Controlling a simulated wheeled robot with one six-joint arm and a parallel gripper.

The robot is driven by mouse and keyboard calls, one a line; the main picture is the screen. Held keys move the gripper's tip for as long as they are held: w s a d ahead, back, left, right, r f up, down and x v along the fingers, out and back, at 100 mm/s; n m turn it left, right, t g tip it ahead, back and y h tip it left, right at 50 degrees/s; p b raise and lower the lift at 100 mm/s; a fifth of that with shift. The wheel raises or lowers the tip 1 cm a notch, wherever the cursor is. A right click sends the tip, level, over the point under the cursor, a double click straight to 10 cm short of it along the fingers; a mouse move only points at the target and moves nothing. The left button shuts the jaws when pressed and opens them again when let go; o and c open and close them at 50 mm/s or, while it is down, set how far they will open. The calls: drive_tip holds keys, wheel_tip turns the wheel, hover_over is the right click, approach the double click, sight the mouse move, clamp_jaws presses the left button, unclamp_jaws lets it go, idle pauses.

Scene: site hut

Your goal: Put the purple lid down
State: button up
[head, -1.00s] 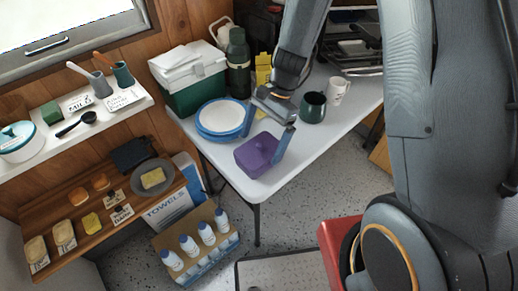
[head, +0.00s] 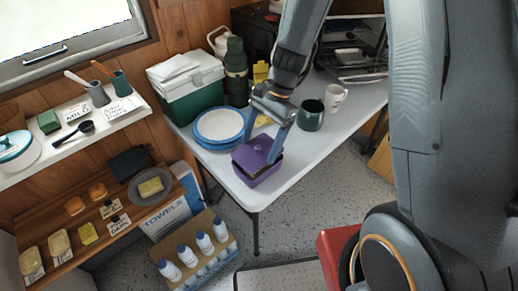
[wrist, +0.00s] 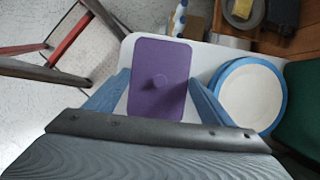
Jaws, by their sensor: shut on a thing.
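In the wrist view the lid (wrist: 160,65) fills the space between the fingers of my gripper (wrist: 160,88). The purple box (head: 262,178) stands under it near the table's front corner. A dark gap shows between lid and box, so the lid is slightly above the box. The box's contents are mostly hidden by the lid.
Blue-rimmed plates (head: 220,127) are stacked just left of the lid. A dark green mug (head: 310,115) and a white mug (head: 335,98) stand to the right. A green cooler (head: 190,92) and a green flask (head: 236,75) are behind. The table (head: 293,165) is bare right of the box.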

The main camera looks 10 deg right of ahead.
sight(260, 145)
wheel_tip(260, 145, up, 6)
drive_tip(key=shift+r+b, duration=0.2)
drive_tip(key=shift+b, duration=0.15)
drive_tip(key=w+d+f+m+t+b, duration=0.1)
drive_tip(key=w+d+f+m+t, duration=0.2)
drive_tip(key=d, duration=0.4)
drive_tip(key=w+d+f+m+b, duration=0.1)
drive_tip(key=w+d+m+b, duration=0.1)
drive_tip(key=w+d+m, duration=0.35)
drive_tip(key=shift+m+y, duration=0.25)
drive_tip(key=shift+y, duration=0.15)
drive_tip(key=f, duration=0.1)
drive_tip(key=s+d+f, duration=0.1)
drive_tip(key=f, duration=0.3)
drive_tip(key=shift+s+d+f+p, duration=0.1)
drive_tip(key=shift+s+d+p, duration=0.15)
drive_tip(key=shift+s+p, duration=0.05)
drive_tip(key=shift+f, duration=2.45)
drive_tip(key=shift+f, duration=0.15)
drive_tip(key=o, duration=1)
